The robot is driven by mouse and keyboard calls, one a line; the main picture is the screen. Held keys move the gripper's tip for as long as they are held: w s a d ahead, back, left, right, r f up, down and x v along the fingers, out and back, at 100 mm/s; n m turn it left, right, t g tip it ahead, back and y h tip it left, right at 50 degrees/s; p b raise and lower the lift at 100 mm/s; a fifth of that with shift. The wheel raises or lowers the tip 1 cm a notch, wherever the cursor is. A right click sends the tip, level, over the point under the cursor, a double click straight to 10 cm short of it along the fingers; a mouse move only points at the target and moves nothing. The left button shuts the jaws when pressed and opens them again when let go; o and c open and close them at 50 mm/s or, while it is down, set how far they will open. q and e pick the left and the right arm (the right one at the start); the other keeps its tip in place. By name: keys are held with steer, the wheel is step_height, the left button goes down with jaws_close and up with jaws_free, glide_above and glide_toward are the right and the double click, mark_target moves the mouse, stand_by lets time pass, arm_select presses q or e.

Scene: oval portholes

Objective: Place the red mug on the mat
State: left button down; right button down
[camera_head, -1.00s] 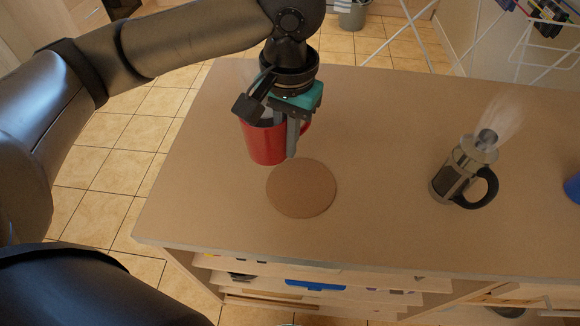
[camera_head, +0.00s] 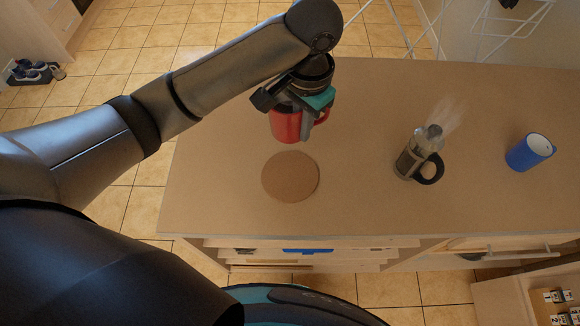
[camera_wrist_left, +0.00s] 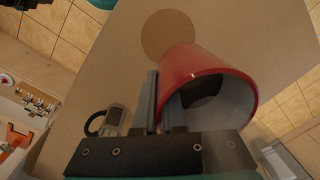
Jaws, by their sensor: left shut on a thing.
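The red mug (camera_head: 285,126) hangs under my left gripper (camera_head: 307,128) in the head view, above the counter and just behind the mat. The left gripper is shut on the mug's wall, with one finger inside and one outside. In the left wrist view the mug (camera_wrist_left: 212,72) shows its open rim and pale inside, close to the fingers (camera_wrist_left: 163,105). The round brown mat (camera_head: 290,177) lies flat and bare on the counter; it also shows in the left wrist view (camera_wrist_left: 165,32), beyond the mug. The right gripper is not in view.
A French press (camera_head: 418,158) with a black handle stands right of the mat on the counter (camera_head: 370,215). A blue mug (camera_head: 530,152) stands farther right. Free counter lies between the mat and the French press. Drawers are below the front edge.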

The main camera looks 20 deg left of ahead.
arm_select(q)
step_height(320, 180, down, 15)
steer(key=shift+r+b, duration=0.2)
steer(key=shift+b, duration=0.65)
steer(key=shift+f+b, duration=0.45)
steer(key=shift+f, duration=2.2)
steer(key=shift+d+f, duration=0.1)
steer(key=shift+f, duration=0.05)
steer(key=c, duration=1)
jaws_free()
step_height(320, 180, up, 12)
steer(key=p, duration=0.2)
steer(key=shift+s+d, duration=0.2)
